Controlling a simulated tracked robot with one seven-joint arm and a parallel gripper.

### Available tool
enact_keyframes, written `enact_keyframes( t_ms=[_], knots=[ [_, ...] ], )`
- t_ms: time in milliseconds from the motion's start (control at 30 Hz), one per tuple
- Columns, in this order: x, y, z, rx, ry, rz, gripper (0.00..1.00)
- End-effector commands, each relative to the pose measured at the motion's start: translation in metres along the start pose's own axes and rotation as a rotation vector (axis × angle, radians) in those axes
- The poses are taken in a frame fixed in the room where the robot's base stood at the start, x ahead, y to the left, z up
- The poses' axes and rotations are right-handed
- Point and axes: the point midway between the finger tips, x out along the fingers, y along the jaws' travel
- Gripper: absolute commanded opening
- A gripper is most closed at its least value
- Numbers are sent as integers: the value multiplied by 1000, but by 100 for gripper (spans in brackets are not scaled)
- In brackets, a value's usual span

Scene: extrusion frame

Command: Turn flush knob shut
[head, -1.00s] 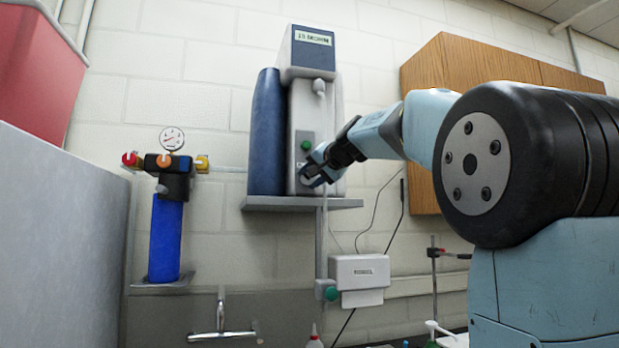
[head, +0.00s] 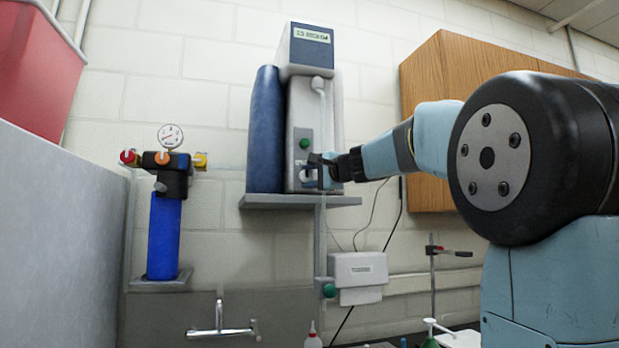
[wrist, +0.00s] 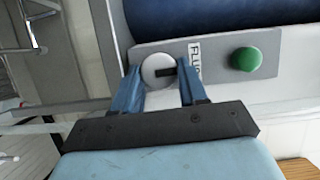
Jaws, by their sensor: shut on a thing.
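The flush knob (wrist: 150,69) is a round, pale disc with a dark pointer mark, on the grey front panel of the wall-mounted unit (head: 302,125). A label reading in part "FLUS" (wrist: 195,60) is beside it in the wrist view. My gripper (wrist: 158,74) has its two blue fingers on opposite sides of the knob and is shut on it. The dark pointer points toward the label and the right finger. In the head view my gripper (head: 318,173) reaches the lower front of the unit from the right and hides most of the knob.
A green button (wrist: 245,60) is beside the label; it also shows above my gripper in the head view (head: 304,144). A blue cylinder (head: 265,130) stands at the unit's left on the shelf (head: 290,201). A wooden cabinet (head: 425,130) hangs behind my arm.

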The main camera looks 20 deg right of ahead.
Motion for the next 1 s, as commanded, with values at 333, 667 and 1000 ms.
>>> enact_keyframes(
  t_ms=[333,667,1000],
  knots=[
    [0,6,-3,43,4,-8,12],
    [1,7,-3,42,4,-6,46],
    [0,4,-1,41,2,-11,66]
  ],
)
